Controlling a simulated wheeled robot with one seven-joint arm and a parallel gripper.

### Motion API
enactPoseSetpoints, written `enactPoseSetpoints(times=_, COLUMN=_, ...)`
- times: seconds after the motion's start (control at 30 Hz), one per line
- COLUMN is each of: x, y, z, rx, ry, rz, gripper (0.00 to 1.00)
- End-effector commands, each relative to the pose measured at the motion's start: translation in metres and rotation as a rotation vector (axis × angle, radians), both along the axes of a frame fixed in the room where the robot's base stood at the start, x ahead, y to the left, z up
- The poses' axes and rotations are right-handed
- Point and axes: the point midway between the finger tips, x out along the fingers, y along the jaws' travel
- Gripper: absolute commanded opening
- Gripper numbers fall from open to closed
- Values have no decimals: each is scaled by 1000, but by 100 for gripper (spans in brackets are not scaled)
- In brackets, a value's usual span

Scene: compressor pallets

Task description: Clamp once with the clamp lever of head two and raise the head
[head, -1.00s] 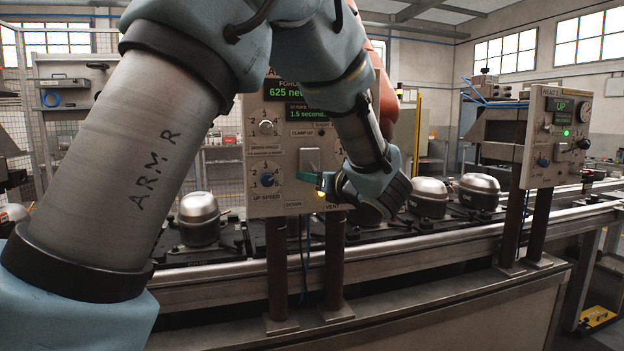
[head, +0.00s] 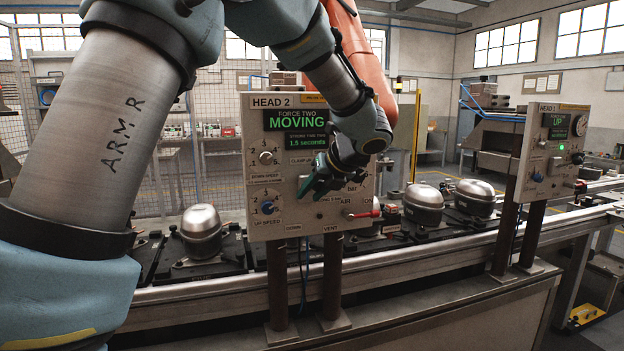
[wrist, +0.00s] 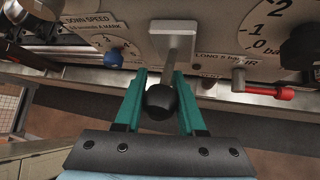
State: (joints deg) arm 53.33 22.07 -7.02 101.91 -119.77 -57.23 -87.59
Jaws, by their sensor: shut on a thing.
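The head two panel (head: 262,220) stands on two brown posts in the middle of the head view. Its green display (head: 296,121) reads MOVING, with 1.5 seconds below. My gripper (head: 312,186) is in front of the panel, reaching from the upper right. In the wrist view its teal fingers (wrist: 160,88) are shut on the black knob (wrist: 160,103) of the clamp lever. The lever's grey stem (wrist: 177,50) runs from the knob to the panel. In the head view the gripper partly hides the lever. I cannot make out the head itself.
A red valve handle (head: 363,214) sits right of the lever, also in the wrist view (wrist: 268,91). A blue knob (head: 268,207) is left of it. The head one panel (head: 548,155) reads UP. Silver compressors (head: 202,232) stand on the line behind.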

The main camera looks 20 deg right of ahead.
Motion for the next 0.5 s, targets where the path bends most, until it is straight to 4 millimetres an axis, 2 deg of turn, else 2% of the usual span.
enactPoseSetpoints(times=0.03, x=1, y=0, z=7, rx=0, ry=18, rz=0, gripper=0)
enactPoseSetpoints(times=0.5, x=1, y=-1, z=4, rx=8, ry=78, rz=-1, gripper=0)
